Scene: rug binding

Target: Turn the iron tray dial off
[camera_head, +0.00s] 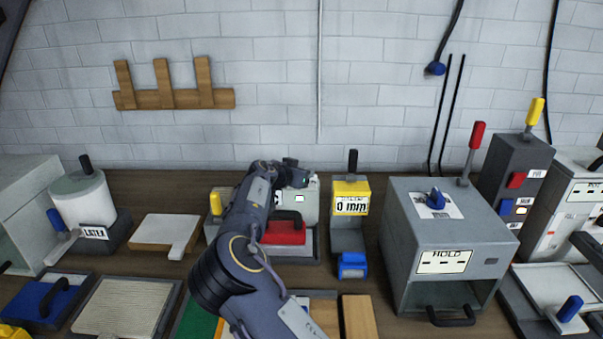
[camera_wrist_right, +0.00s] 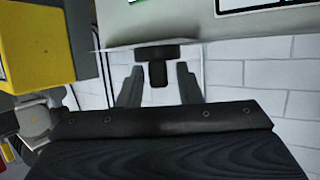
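The iron tray (camera_head: 310,247) stands left of centre in the head view. A red iron with a black handle (camera_head: 287,233) sits on it, with a grey panel (camera_head: 309,210) behind. My right arm reaches over the tray from the front, and its gripper (camera_head: 297,172) is at the panel's top, partly hiding it. In the right wrist view a dark T-shaped dial (camera_wrist_right: 157,53) sits on the panel's edge. The right gripper (camera_wrist_right: 158,80) is open, its two fingers apart on either side of the dial's stem. Contact is unclear, and so is the dial's setting. My left gripper is out of view.
A yellow gauge box reading 0 mm (camera_head: 350,196) stands close right of the tray; yellow also shows in the right wrist view (camera_wrist_right: 35,45). A grey HOLD box (camera_head: 448,225) is farther right. The white brick wall (camera_head: 270,120) rises behind.

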